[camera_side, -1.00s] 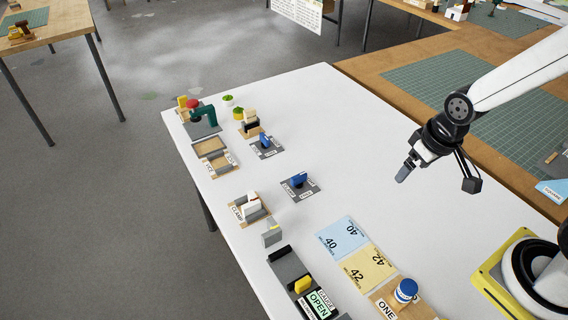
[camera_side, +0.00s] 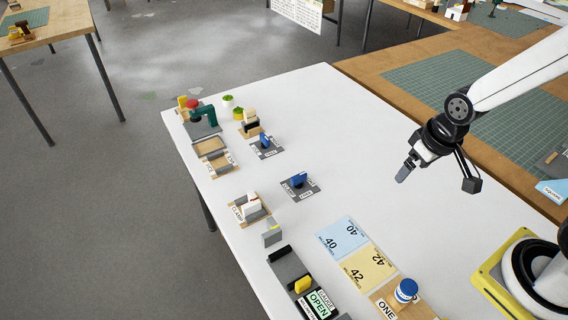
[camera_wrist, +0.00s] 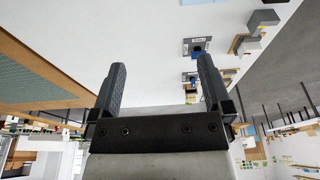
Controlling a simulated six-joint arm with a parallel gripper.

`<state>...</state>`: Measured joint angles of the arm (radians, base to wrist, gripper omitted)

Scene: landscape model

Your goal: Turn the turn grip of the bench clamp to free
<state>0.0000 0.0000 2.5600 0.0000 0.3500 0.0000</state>
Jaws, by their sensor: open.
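Two blue turn grips stand on dark plates with small white labels on the white table. One turn grip (camera_side: 299,179) is near the table's middle; the other (camera_side: 264,140) is further back. In the wrist view a blue grip (camera_wrist: 197,49) shows beyond the fingers. My gripper (camera_side: 405,173) hangs above the table to the right of both grips, apart from them. In the wrist view its two fingers (camera_wrist: 163,75) are spread with nothing between them.
A wooden holder with a pale block (camera_side: 250,206) stands left of the nearer grip. Blue and yellow cards (camera_side: 342,238) lie in front. A green and red device (camera_side: 203,118) and small plants (camera_side: 238,113) are at the back left. The white table between the grips and my arm is clear.

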